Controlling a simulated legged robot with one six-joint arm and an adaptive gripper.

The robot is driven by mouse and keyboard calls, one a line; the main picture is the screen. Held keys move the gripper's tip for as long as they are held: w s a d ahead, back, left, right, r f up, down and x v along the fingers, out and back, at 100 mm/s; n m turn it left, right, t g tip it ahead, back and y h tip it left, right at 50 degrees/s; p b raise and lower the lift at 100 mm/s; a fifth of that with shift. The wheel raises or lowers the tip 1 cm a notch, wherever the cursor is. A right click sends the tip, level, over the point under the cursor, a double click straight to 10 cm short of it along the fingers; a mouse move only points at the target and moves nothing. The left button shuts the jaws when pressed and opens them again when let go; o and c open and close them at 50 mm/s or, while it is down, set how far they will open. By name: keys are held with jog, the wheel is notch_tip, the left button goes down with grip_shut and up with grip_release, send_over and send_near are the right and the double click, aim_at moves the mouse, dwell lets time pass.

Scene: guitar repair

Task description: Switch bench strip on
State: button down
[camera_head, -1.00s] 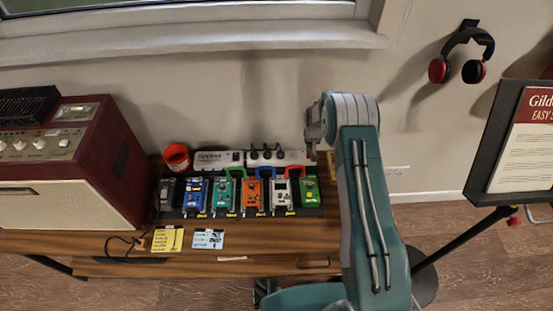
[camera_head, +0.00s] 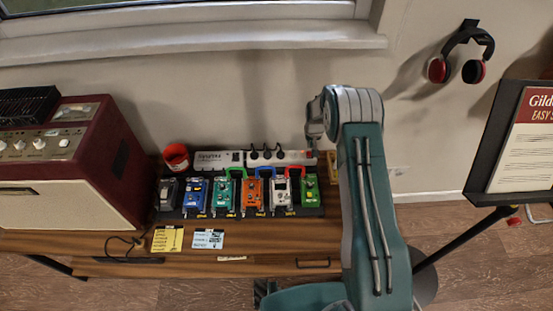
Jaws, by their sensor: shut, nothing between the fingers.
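The bench strip (camera_head: 219,157) is a long white power strip along the back edge of the wooden bench, behind the pedals. Several dark plugs sit in its middle part. The strip's switch is too small to make out, and I cannot tell whether it is on. My arm comes up from the bottom right and bends over the bench. My gripper (camera_head: 312,144) is small and partly hidden by my arm. It points down, shut and empty, near the strip's right end. I cannot tell whether it touches the strip.
A row of coloured pedals on a dark board (camera_head: 240,212) lies in front of the strip. Yellow (camera_head: 167,240) and pale blue cards lie at the front.

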jog(key=shift+r, duration=2)
jog(key=shift+r, duration=0.15)
jog(key=s+r+t, duration=0.1)
jog(key=s+r, duration=0.4)
jog(key=r, duration=0.5)
jog(key=s+r, duration=0.4)
jog(key=r, duration=0.6)
jog(key=s+r+t, duration=0.1)
jog(key=s+r, duration=0.4)
jog(key=r, duration=0.5)
jog(key=s+r+t, duration=0.1)
jog(key=s+r, duration=0.2)
jog(key=s, duration=1)
jog(key=s+r, duration=0.4)
jog(key=s, duration=1)
jog(key=shift+t, duration=0.4)
